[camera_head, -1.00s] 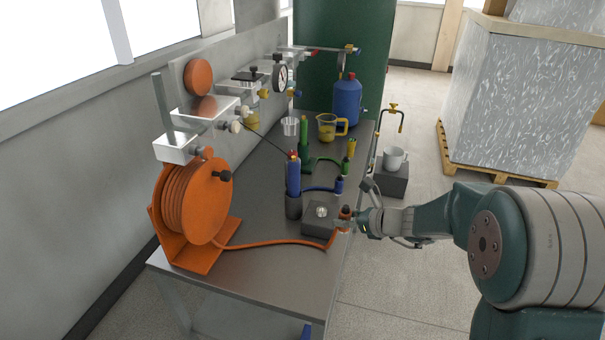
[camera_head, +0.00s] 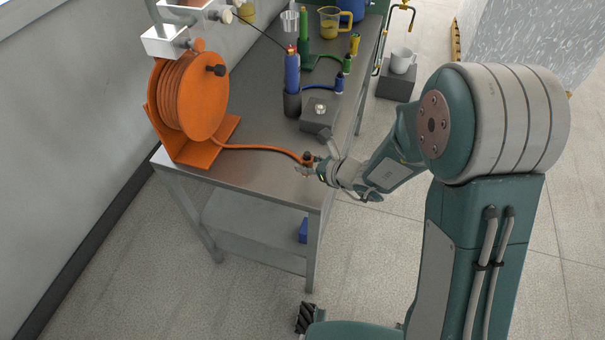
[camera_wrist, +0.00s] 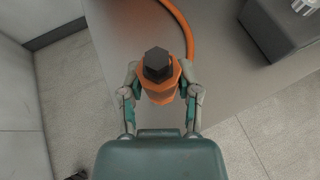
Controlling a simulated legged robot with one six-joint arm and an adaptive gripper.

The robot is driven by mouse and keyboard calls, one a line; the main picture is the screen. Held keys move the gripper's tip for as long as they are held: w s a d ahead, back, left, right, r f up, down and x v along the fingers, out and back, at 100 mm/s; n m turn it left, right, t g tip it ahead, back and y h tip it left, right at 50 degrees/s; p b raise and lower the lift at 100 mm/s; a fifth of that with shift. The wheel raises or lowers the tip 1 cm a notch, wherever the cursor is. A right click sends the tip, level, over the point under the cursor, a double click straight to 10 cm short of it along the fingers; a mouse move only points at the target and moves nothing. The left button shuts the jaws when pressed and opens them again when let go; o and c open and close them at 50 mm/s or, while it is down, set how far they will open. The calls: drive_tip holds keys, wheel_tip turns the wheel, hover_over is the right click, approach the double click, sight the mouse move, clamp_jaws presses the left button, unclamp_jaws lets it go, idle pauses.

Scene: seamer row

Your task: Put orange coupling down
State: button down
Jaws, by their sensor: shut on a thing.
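The orange coupling (camera_wrist: 160,88) has a dark hexagonal cap and sits between the two fingers of my gripper (camera_wrist: 162,92) in the wrist view. In the head view my gripper (camera_head: 309,166) is shut on the coupling (camera_head: 308,158) at the front right part of the steel bench (camera_head: 262,177). An orange hose (camera_head: 262,149) runs from the coupling to the orange reel (camera_head: 190,100) at the left. I cannot tell whether the coupling touches the bench top.
A grey block (camera_head: 318,114) with a round fitting stands behind my gripper. A blue cylinder (camera_head: 292,72) in a dark holder and a green one (camera_head: 303,40) stand farther back. The bench top between the reel and the block is mostly clear. The bench's right edge is close to my gripper.

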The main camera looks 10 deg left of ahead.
sight(307, 177)
drive_tip(key=shift+s+a+f, duration=0.1)
drive_tip(key=shift+s+f, duration=0.2)
drive_tip(key=shift+f, duration=0.05)
drive_tip(key=f, duration=0.1)
drive_tip(key=a+f, duration=0.1)
drive_tip(key=f, duration=0.1)
drive_tip(key=shift+s+f, duration=0.1)
drive_tip(key=shift+f, duration=0.1)
drive_tip(key=shift+a+f, duration=0.15)
drive_tip(key=shift+a, duration=0.1)
drive_tip(key=shift+d, duration=0.1)
drive_tip(key=shift+c, duration=1.6)
unclamp_jaws()
drive_tip(key=shift+d, duration=0.35)
